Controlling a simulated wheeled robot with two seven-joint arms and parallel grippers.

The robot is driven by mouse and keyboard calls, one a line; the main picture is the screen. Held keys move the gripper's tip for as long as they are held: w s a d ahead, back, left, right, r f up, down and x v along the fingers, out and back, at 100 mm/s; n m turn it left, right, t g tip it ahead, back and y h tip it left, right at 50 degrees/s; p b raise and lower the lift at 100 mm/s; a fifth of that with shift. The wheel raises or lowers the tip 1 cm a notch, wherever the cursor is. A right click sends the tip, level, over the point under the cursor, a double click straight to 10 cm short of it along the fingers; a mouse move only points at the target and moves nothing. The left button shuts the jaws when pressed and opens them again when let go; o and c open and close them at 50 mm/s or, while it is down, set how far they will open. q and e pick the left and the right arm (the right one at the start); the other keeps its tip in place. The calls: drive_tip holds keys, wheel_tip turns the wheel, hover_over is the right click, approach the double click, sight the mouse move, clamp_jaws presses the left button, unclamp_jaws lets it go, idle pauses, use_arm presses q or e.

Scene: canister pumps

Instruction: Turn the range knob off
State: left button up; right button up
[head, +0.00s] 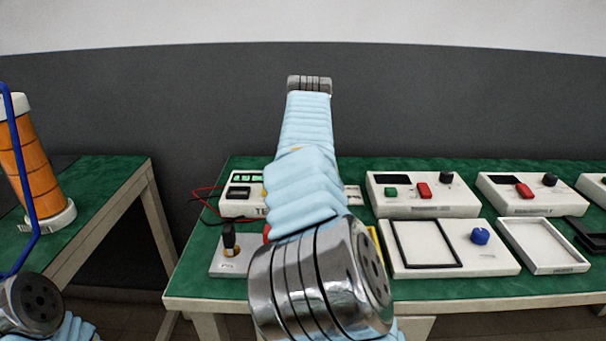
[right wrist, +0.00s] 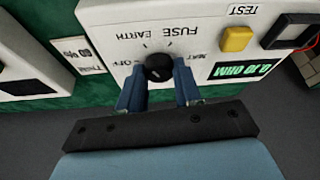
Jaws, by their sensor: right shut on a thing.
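The black range knob (right wrist: 158,66) sits on the white panel of a tester (right wrist: 105,16) in the right wrist view. Upside-down labels around it include EARTH, FUSE and OFF; OFF is at the left in this view. Where the knob's pointer stands is too small to tell. My right gripper (right wrist: 159,80) has its blue fingers on both sides of the knob and is shut on it. In the head view the tester (head: 233,208) is partly hidden behind my right arm, which also hides the knob and the right gripper. My left gripper is not in view.
A yellow TEST button (right wrist: 236,38) and a green display reading 0.10 OHM (right wrist: 242,69) are close to the knob. Other white instrument boxes (head: 424,210) and a tray (head: 541,268) stand to the right on the green table. An orange column (head: 33,160) stands at the left.

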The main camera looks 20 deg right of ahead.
drive_tip(key=shift+c, duration=0.7)
drive_tip(key=shift+n, duration=0.4)
drive_tip(key=n+y, duration=0.1)
drive_tip(key=n, duration=0.1)
drive_tip(key=n+y, duration=0.1)
drive_tip(key=n, duration=0.1)
drive_tip(key=shift+d+r+n, duration=0.1)
drive_tip(key=shift+d+n, duration=0.1)
drive_tip(key=shift+n, duration=0.1)
drive_tip(key=n+y, duration=0.1)
drive_tip(key=n, duration=0.2)
drive_tip(key=shift+w+d+g, duration=0.1)
drive_tip(key=shift+g, duration=0.2)
drive_tip(key=shift+n+g+y, duration=0.4)
drive_tip(key=shift+n+y, duration=0.2)
drive_tip(key=shift+n, duration=1.1)
